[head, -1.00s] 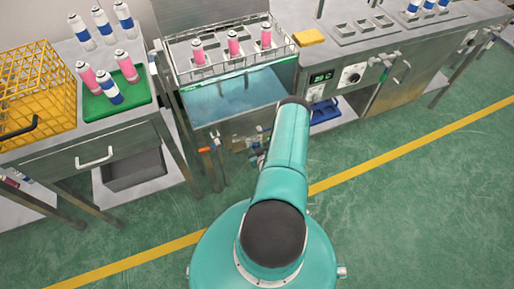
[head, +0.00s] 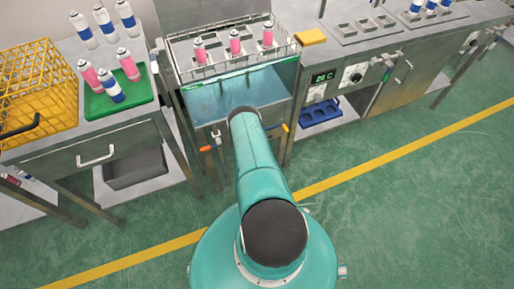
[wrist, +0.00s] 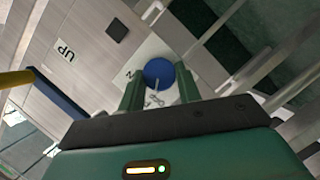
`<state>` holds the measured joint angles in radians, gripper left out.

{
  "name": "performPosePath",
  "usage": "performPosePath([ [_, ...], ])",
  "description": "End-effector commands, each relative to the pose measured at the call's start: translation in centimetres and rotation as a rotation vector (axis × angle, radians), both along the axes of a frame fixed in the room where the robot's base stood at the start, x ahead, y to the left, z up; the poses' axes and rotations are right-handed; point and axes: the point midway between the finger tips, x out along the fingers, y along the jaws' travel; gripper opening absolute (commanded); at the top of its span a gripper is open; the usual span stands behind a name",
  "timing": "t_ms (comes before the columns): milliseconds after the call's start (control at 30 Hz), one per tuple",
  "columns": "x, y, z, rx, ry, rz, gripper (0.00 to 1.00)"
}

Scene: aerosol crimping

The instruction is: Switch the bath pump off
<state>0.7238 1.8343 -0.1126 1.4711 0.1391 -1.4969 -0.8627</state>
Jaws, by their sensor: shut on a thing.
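My gripper (wrist: 160,78) shows in the wrist view with its two green fingers on either side of a round blue knob (wrist: 158,71); it is shut on this knob. The knob sits on a pale plate with dark markings, partly covered by the fingers. I cannot read from it whether the pump is on or off. In the head view the water bath (head: 212,100) stands at the centre back, and my arm hides my gripper and the knob below it.
A wire rack (head: 178,52) with pink cans stands over the bath. A panel with a "20 C" display (head: 323,77) and a dial (head: 355,75) is to the right. Orange (head: 207,149) and yellow (head: 285,128) handles flank my arm. The green floor in front is free.

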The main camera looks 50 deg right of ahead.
Motion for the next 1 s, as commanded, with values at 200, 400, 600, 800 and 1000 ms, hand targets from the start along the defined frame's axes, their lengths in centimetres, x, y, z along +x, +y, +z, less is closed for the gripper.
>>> performPosePath([
  [200, -0.06, -0.06, -0.01, -0.025, 0.014, -0.001, 0.11],
  [400, -0.08, -0.07, 0.0, -0.026, 0.016, -0.002, 0.11],
  [600, -0.08, -0.07, -0.01, -0.025, 0.016, -0.002, 0.47],
  [800, -0.05, -0.04, -0.02, -0.024, 0.015, -0.001, 0.55],
  [1000, -0.24, 0.26, 0.03, -0.024, 0.015, -0.001, 0.55],
])
